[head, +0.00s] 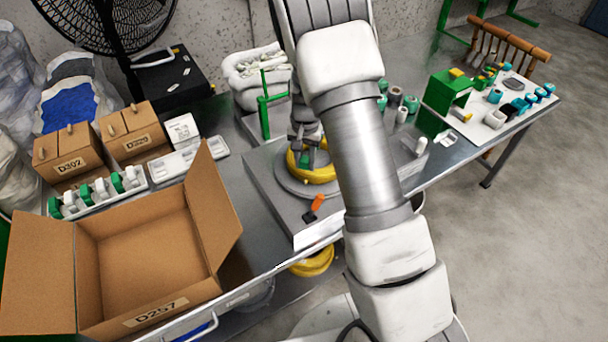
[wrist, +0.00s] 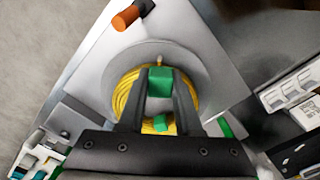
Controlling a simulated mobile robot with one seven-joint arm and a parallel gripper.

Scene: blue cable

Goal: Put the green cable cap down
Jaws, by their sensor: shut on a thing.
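My gripper (wrist: 160,88) is shut on a green cable cap (wrist: 160,80), which sits between its two dark fingertips in the wrist view. The cap is over a coil of yellow cable (wrist: 127,92) on a round grey plate (wrist: 190,60). I cannot tell whether the cap touches the coil. A smaller green piece (wrist: 161,124) shows lower between the fingers. In the head view my gripper (head: 305,150) is low over the yellow coil (head: 322,176), partly hidden by my arm.
An orange-handled lever (head: 316,204) stands at the machine's front. An open cardboard box (head: 140,240) is at the left front. A white tray of green and white caps (head: 100,190) lies behind it. A green stand (head: 265,105) rises close behind the coil.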

